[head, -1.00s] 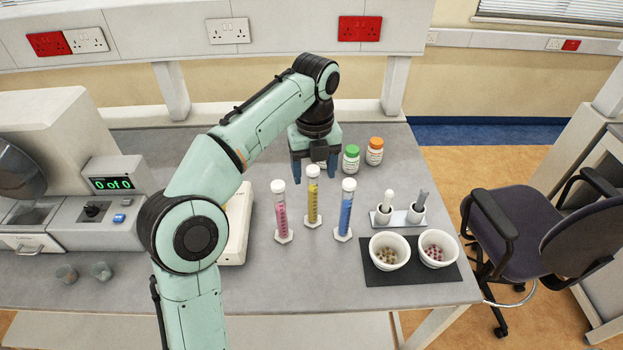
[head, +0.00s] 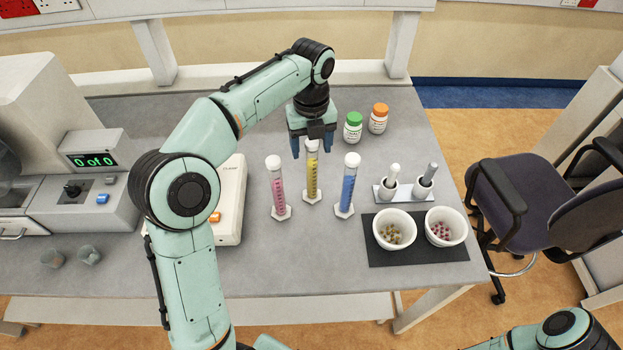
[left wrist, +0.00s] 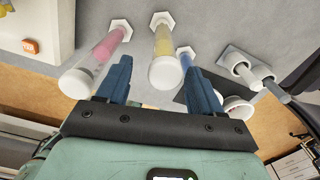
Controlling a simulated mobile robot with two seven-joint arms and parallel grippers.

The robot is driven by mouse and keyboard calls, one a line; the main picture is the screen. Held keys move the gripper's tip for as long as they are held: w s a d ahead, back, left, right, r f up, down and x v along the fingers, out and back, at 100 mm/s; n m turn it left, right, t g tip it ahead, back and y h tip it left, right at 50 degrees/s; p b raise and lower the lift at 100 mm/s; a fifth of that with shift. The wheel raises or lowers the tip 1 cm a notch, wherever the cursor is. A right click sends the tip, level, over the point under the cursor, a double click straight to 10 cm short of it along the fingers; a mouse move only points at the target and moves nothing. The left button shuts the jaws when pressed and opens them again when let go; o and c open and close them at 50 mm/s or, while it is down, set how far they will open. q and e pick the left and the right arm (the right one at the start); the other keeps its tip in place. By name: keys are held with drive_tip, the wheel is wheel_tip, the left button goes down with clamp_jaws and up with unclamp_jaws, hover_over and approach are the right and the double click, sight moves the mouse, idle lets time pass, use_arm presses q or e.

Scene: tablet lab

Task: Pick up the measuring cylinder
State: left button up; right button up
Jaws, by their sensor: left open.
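Three upright measuring cylinders with white caps and bases stand on the grey bench: pink (head: 278,190), yellow (head: 312,181) and blue (head: 347,189). My left gripper (head: 313,150) is open and empty, pointing down at the top of the yellow one. In the left wrist view, the open fingers (left wrist: 162,78) have the white cap of the yellow cylinder (left wrist: 163,50) between them in the picture; no contact shows. There the pink cylinder (left wrist: 100,55) passes outside the left finger, and the blue one (left wrist: 186,60) is partly hidden behind the right finger. My right gripper is out of view.
Green-capped (head: 353,128) and orange-capped (head: 378,119) bottles stand just right of the gripper. Two pestles in a holder (head: 405,192) and two white bowls (head: 396,232) on a black mat (head: 380,256) are at the right. A white device (head: 232,222) lies left of the pink cylinder.

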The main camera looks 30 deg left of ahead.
sight(312, 156)
use_arm(q)
drive_tip(key=f, duration=0.3)
drive_tip(key=w+f, duration=0.1)
drive_tip(key=shift+a+f+b, duration=0.25)
drive_tip(key=shift+f+b, duration=0.05)
drive_tip(key=shift+b, duration=0.1)
drive_tip(key=shift+s+f, duration=0.1)
drive_tip(key=shift+f, duration=0.2)
clamp_jaws()
